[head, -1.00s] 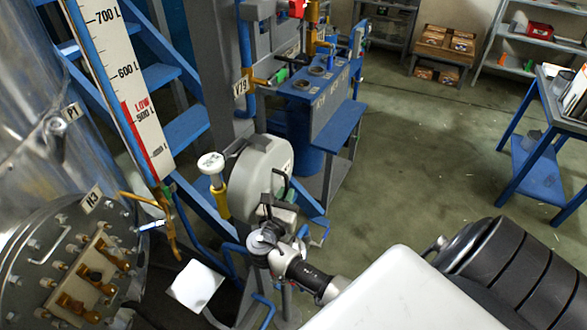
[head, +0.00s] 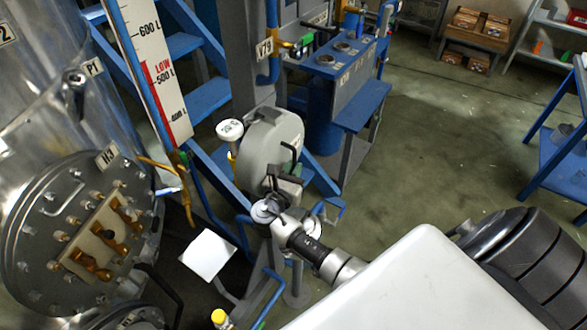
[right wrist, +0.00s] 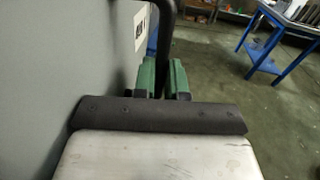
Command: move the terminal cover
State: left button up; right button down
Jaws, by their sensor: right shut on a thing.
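The terminal cover (head: 272,138) is a grey rounded shell with a dark handle, held up in the middle of the head view. My right gripper (head: 290,180) is shut on its handle. In the right wrist view, the green fingers (right wrist: 162,78) close around the dark handle (right wrist: 167,40), and the grey cover (right wrist: 60,70) fills the left side. The round flange marked H3 (head: 35,225) is at lower left on the metal tank, with brass terminals on a pale block (head: 98,240) exposed. The cover is apart from the flange, to its right. My left gripper is not in view.
A white-capped valve (head: 230,130) and an orange-brown pipe (head: 187,190) stand between cover and flange. A tilted white plate (head: 207,254) and blue pipes lie below. Blue stairs (head: 205,100) are behind. The floor (head: 430,150) at right is open.

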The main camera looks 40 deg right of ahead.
jog(key=c, duration=1.1)
grip_release()
